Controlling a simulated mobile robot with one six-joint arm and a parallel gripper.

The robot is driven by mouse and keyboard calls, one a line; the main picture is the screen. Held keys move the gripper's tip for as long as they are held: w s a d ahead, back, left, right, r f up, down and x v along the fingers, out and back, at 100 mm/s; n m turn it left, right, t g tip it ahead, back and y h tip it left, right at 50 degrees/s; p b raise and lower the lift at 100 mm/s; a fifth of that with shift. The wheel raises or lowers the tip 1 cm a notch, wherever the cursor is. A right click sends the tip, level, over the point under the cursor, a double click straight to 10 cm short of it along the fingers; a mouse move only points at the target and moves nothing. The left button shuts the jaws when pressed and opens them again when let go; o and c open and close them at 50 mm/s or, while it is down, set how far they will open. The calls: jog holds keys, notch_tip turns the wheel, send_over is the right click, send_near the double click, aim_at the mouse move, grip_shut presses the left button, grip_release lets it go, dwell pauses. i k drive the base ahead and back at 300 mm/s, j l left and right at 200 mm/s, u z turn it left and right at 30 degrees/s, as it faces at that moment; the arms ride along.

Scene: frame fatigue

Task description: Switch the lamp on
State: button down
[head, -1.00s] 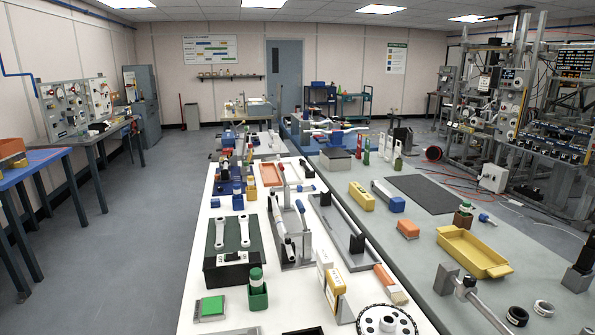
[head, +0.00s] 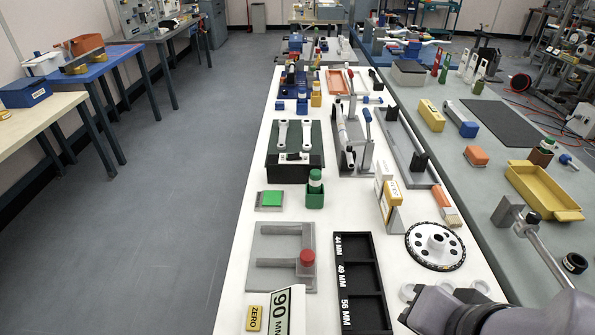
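I cannot make out a lamp or its switch for certain in the head view. A grey fixture (head: 262,275) with two bars and a red knob (head: 307,257) lies on the near white bench. A dark grey rounded part of my arm (head: 475,312) shows at the bottom right edge. My gripper is not in view.
A grey bench (head: 469,211) with a yellow tray (head: 516,191) stands right. The floor (head: 185,180) at left is clear.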

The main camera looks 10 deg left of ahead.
aim_at(296, 155)
jog(key=j+u, duration=0.15)
jog(key=j, duration=0.25)
jog(key=j+u, duration=0.15)
jog(key=j, duration=0.3)
jog(key=i+j+u, duration=0.2)
jog(key=j, duration=0.2)
jog(key=j+u, duration=0.15)
jog(key=j, duration=0.25)
jog(key=i+j+u, duration=0.15)
jog(key=j, duration=0.2)
jog(key=i+j+u, duration=0.15)
jog(key=j, duration=0.25)
jog(key=i+l+z, duration=0.1)
jog(key=i+z, duration=0.35)
jog(key=i+j+z, duration=0.15)
jog(key=i+z, duration=0.25)
jog(key=i, duration=0.15)
jog(key=i+j+z, duration=0.25)
jog(key=i+z, duration=0.2)
jog(key=i, duration=0.05)
